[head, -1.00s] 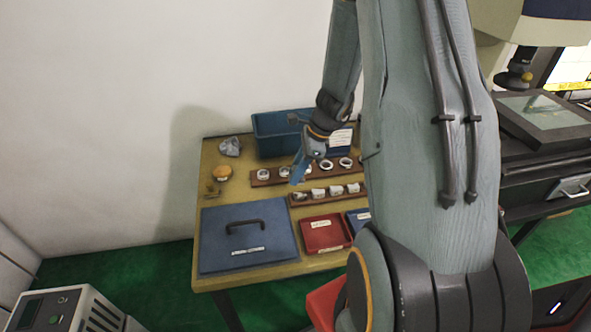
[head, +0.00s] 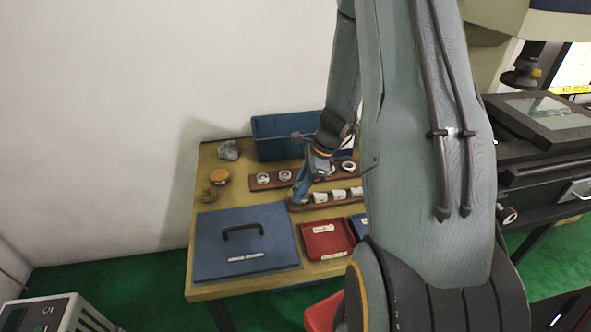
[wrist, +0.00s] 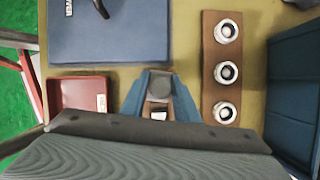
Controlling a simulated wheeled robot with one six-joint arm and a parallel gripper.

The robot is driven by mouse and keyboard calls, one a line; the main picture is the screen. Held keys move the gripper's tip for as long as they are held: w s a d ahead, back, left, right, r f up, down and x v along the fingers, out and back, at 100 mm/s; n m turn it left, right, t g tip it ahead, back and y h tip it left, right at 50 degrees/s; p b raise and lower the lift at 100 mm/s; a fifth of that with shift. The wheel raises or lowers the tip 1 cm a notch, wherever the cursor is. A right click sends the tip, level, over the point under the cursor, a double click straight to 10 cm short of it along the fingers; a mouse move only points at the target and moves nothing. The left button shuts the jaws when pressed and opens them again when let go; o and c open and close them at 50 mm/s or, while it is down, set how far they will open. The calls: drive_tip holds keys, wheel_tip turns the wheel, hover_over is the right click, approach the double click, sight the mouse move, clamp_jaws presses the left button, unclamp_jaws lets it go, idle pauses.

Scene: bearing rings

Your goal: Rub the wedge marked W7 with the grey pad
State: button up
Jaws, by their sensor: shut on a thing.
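My gripper (head: 299,197) reaches down at the left end of the brown wedge rack (head: 294,207). In the wrist view its blue fingers (wrist: 159,85) are shut on a grey block, which looks like the grey pad (wrist: 159,83). White wedges (head: 338,195) stand in a row on the rack, and my gripper hides the rack's left end. A white wedge (wrist: 158,111) shows between the fingers in the wrist view, partly covered. No W7 mark is readable. I cannot tell whether the pad touches a wedge.
A second rack (head: 257,182) with white rings lies behind the wedges; it also shows in the wrist view (wrist: 211,48). A blue bin (head: 270,140) stands at the back. A blue lidded box (head: 215,262), a red tray (head: 327,241) and a blue tray are in front.

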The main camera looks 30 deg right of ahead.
sight(298, 185)
drive_tip(key=shift+w+a+f, duration=0.1)
drive_tip(key=shift+w+a, duration=0.05)
drive_tip(key=shift+a, duration=0.2)
drive_tip(key=shift+d, duration=0.2)
drive_tip(key=shift+s+d, duration=0.2)
drive_tip(key=shift+d, duration=0.3)
drive_tip(key=shift+s+d, duration=0.15)
drive_tip(key=shift+d, duration=0.3)
drive_tip(key=shift+w+a, duration=0.2)
drive_tip(key=shift+a, duration=0.45)
drive_tip(key=shift+w+a, duration=0.15)
drive_tip(key=shift+a, duration=0.45)
drive_tip(key=d, duration=0.2)
drive_tip(key=shift+s+d, duration=0.35)
drive_tip(key=a, duration=0.2)
drive_tip(key=shift+w+a, duration=0.3)
drive_tip(key=shift+w, duration=0.05)
drive_tip(key=r+p, duration=0.2)
drive_tip(key=shift+d+r, duration=0.2)
drive_tip(key=shift+r, duration=0.2)
drive_tip(key=shift+s+a+r+p, duration=0.1)
drive_tip(key=shift+s+r+p, duration=0.05)
drive_tip(key=shift+r+p, duration=0.5)
drive_tip(key=shift+r, duration=0.05)
drive_tip(key=shift+r+p, duration=1.9)
drive_tip(key=shift+r, duration=0.2)
